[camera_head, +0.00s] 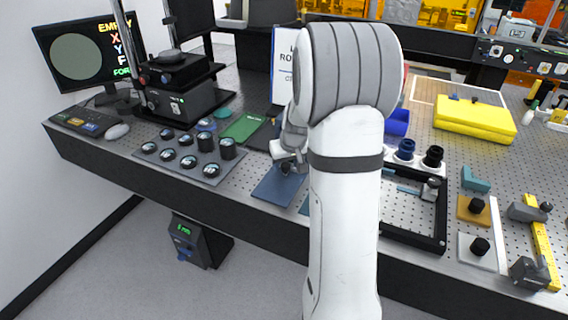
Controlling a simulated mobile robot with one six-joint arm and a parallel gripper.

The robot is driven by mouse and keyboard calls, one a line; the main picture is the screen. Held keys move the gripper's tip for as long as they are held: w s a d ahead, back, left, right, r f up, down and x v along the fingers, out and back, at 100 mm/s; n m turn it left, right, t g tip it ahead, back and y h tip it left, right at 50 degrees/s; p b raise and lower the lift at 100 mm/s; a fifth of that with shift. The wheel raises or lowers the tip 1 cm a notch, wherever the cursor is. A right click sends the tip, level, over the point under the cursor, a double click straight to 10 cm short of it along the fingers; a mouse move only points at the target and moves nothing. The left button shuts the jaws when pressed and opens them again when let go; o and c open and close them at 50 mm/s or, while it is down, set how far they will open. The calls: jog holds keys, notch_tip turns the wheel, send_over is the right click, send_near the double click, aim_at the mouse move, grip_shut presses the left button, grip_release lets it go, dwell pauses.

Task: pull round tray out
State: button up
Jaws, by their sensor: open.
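The black interferometer (184,104) stands at the back left of the bench. A dark round part (170,56) sits on its upper platform; I cannot tell whether this is the round tray or how far out it is. My gripper (287,168) points down over a dark blue mat (279,186) at the bench front, well to the right of the interferometer. It is open, and nothing shows between its fingers. My white arm hides part of the gripper and the bench behind it.
A monitor (92,55) reads "EMPTY" beside a grey circle. A grey plate (183,164) with several round dark pieces lies in front of the interferometer. A keypad (86,121) and mouse (117,131) are at left. A yellow block (474,119) and a black frame (441,228) are right.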

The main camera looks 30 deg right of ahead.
jog(key=shift+c, duration=0.4)
grip_shut()
jog(key=shift+s, duration=0.1)
